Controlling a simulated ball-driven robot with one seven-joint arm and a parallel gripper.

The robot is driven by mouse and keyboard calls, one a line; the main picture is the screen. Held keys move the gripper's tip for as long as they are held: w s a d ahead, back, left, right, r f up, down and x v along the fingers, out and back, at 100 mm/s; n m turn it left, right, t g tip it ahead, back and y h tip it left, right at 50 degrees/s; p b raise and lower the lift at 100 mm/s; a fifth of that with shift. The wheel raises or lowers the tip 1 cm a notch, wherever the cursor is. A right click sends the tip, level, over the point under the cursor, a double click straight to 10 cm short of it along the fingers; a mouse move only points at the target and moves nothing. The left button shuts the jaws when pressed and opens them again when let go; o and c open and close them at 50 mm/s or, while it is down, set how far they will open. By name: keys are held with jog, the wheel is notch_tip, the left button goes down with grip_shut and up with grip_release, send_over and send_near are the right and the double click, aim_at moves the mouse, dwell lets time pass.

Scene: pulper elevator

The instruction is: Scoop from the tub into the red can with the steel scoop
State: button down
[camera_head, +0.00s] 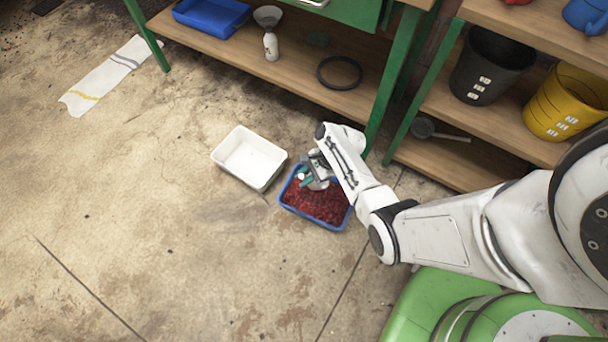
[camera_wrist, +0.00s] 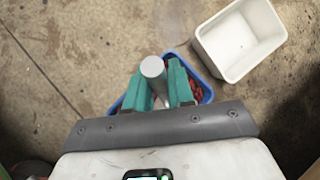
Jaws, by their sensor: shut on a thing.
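A blue-rimmed tub (camera_head: 349,203) full of dark red fruit stands on the concrete floor in the head view. My gripper (camera_head: 307,176) is low over its upper left part. In the wrist view, the teal fingers of my gripper (camera_wrist: 160,90) are shut on a grey round-ended handle (camera_wrist: 153,67), which looks like the steel scoop's. A small part of the scoop (camera_head: 318,185) shows at the fruit in the head view; its bowl is mostly hidden. In the wrist view the tub (camera_wrist: 207,92) is largely behind the fingers. No red can is clearly seen.
An empty white tub (camera_head: 277,166) stands just left of the blue-rimmed tub. Green-framed shelves (camera_head: 384,85) rise behind, holding a black bucket (camera_head: 484,72), a yellow bucket (camera_head: 560,105) and a dark ladle (camera_head: 424,128). A red thing is cut off at the top edge.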

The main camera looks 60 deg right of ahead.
notch_tip(320, 180, down, 17)
jog(key=b, duration=1.6)
jog(key=shift+r+b, duration=0.2)
jog(key=shift+b, duration=0.15)
jog(key=shift+r, duration=0.1)
dwell(0.8)
notch_tip(320, 180, up, 8)
jog(key=p, duration=0.9)
jog(key=w+a+f+g+h+b, duration=0.3)
jog(key=w+g+h+b, duration=0.1)
jog(key=g, duration=0.3)
jog(key=shift+w+f+m+h, duration=0.25)
jog(key=shift+w+m+h, duration=0.05)
jog(key=shift+h, duration=0.1)
jog(key=shift+r, duration=0.1)
